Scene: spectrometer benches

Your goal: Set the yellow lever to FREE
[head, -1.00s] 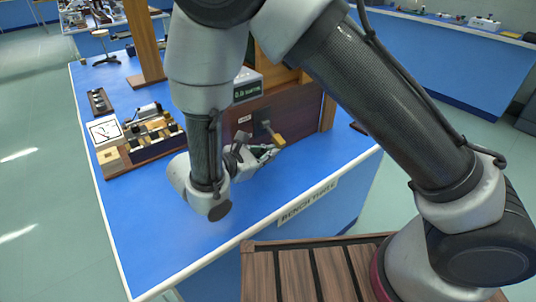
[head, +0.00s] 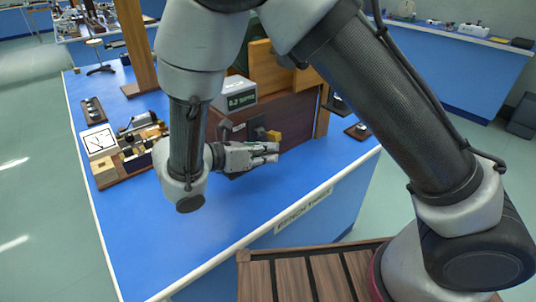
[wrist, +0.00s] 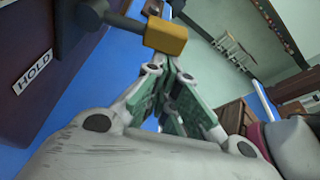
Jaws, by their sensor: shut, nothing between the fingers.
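The yellow lever handle (head: 273,136) sticks out from the dark wooden panel of a cabinet on the blue bench, on a dark arm and mount. In the wrist view the yellow handle (wrist: 165,38) lies just beyond the fingertips. My gripper (head: 277,153) is shut and empty, just below the handle in the head view and pointing right. In the wrist view my gripper (wrist: 172,64) has its fingertips together close to the handle; I cannot tell whether they touch. A HOLD label (wrist: 33,69) is on the panel; no FREE label is readable.
A grey display box (head: 243,95) stands on the cabinet (head: 300,112). A wooden-based instrument (head: 108,170) and a small dark rack (head: 92,110) stand at the bench's left. The blue bench top (head: 240,215) is clear in front.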

